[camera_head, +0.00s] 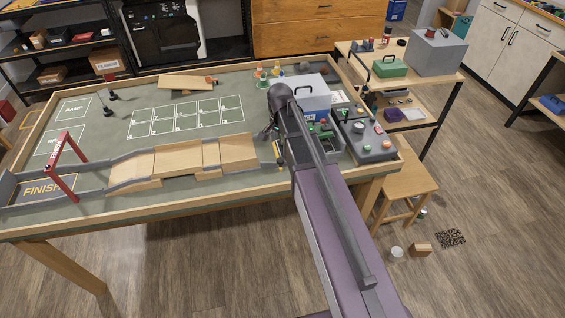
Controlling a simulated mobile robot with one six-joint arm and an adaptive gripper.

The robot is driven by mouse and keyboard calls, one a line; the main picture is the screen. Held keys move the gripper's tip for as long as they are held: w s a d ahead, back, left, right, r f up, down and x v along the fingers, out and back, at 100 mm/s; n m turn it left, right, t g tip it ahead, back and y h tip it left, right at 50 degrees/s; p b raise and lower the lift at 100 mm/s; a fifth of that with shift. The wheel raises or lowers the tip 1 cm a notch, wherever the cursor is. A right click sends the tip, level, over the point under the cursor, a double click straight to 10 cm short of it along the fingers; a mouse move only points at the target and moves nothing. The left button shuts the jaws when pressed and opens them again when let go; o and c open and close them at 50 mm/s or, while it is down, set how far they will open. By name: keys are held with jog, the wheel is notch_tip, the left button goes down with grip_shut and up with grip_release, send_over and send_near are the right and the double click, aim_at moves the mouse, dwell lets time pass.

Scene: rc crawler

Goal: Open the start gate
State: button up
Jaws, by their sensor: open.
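My gripper (270,133) is at the end of my arm, over the right part of the table. It is small and dark here, partly behind my arm, and appears open with nothing visible in it. A small yellow-and-dark upright piece (279,153), perhaps the start gate, stands at the right end of the wooden track (237,151), just below my gripper in the picture. My arm hides part of that area. I cannot tell whether the gate is open or shut, or whether my gripper touches it.
A red frame (68,165) stands over the finish area at the left. A grey box with buttons (370,143) and a white-blue case (312,98) are right of my arm. Small cones (260,74) stand behind. A wooden ramp (186,84) lies farther back.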

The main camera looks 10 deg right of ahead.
aim_at(280, 160)
jog(key=shift+f+b, duration=4.15)
jog(key=shift+f, duration=0.35)
jog(key=shift+c, duration=0.2)
